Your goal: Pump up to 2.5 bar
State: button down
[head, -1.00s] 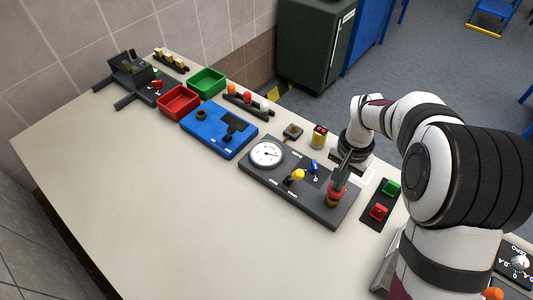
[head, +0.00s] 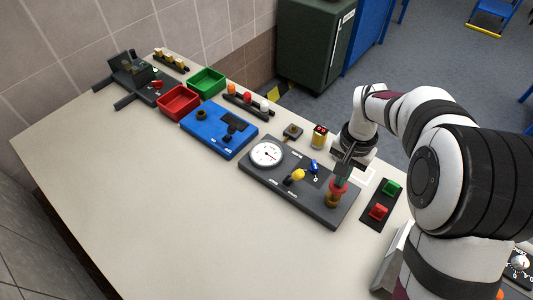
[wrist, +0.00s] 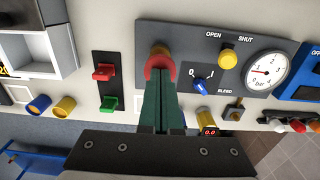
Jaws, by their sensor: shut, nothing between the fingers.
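The dark pump plate (head: 285,200) lies on the table with a round white gauge (head: 267,154), which also shows in the wrist view (wrist: 265,71). Its needle points left there, at the low end of the scale. A yellow knob (wrist: 228,59) sits by the OPEN and SHUT labels, and a blue bleed knob (wrist: 201,85) by its 0 to 1 marks. At the plate's right end stands a brass pump with a red cap (head: 338,185). My gripper (wrist: 158,72) is shut, its fingertips at the red cap and partly hiding it; I cannot tell whether they touch.
A black strip with red (head: 378,211) and green (head: 391,187) buttons lies right of the plate. A yellow cylinder (head: 319,138) with a red display stands behind it. A blue board (head: 205,140) and red and green bins are left. The front table is clear.

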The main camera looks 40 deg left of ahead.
dwell(0.4)
dwell(1.5)
dwell(0.4)
jog(key=shift+f, duration=2.05)
jog(key=shift+r, duration=2.05)
jog(key=shift+f, duration=1.1)
jog(key=shift+r, duration=1.1)
